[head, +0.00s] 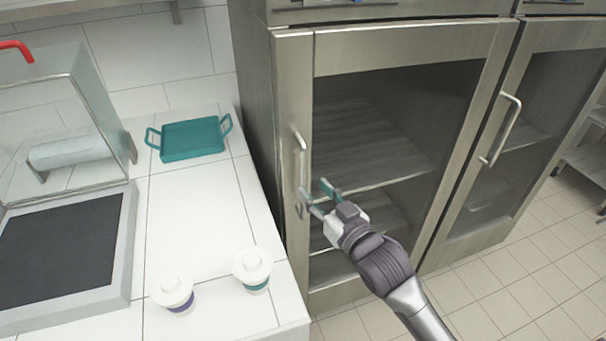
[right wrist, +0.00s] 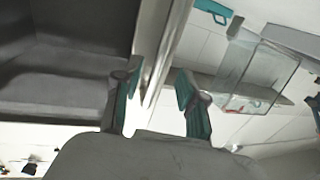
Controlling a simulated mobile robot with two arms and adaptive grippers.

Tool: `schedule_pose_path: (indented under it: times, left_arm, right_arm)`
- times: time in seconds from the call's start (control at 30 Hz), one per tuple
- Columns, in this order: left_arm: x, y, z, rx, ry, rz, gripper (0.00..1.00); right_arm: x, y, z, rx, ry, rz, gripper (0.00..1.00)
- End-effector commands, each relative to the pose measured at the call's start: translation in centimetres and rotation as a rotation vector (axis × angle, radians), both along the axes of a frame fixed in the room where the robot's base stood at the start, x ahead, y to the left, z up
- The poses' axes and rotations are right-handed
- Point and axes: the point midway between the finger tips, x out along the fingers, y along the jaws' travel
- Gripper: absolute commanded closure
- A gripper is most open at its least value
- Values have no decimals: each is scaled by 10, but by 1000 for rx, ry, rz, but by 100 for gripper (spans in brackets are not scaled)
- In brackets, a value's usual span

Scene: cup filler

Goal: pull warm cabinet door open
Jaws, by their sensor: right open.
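The warm cabinet door (head: 398,46) has a steel frame around a dark glass pane and appears shut. Its vertical bar handle (head: 298,160) is on the left side of the frame. My right gripper (head: 318,193) is open at the lower part of this handle. In the right wrist view, my right gripper (right wrist: 154,92) has its two teal-padded fingers apart, with a long metal bar (right wrist: 165,60) running between them. I cannot tell whether either finger touches the bar. My left gripper is not in view.
A white counter (head: 205,210) stands left of the cabinet, with a teal tray (head: 192,139) and two lidded white cups (head: 172,292) (head: 251,266). A glass-lidded appliance (head: 62,245) is at far left. A second cabinet door (head: 520,120) is at right. Tiled floor is clear in front.

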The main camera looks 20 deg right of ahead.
Motion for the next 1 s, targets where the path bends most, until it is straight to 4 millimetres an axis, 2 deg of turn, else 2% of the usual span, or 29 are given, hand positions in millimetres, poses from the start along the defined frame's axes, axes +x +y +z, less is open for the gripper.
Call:
schedule_pose_path:
  times: [0.1,0.3,0.7,0.77,0.93,0.97,1.0]
  left_arm:
    - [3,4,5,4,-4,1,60]
    - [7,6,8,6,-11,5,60]
    - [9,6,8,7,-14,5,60]
    - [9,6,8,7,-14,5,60]
    - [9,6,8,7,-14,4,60]
    - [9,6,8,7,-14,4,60]
    - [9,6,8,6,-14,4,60]
  right_arm:
    - [24,5,2,1,-3,-1,59]
    - [47,11,1,0,0,-1,59]
    - [54,13,0,0,0,0,59]
    - [54,13,0,0,0,0,67]
    - [54,13,0,0,0,0,96]
    - [54,13,0,0,0,0,100]
    - [54,13,0,0,0,0,100]
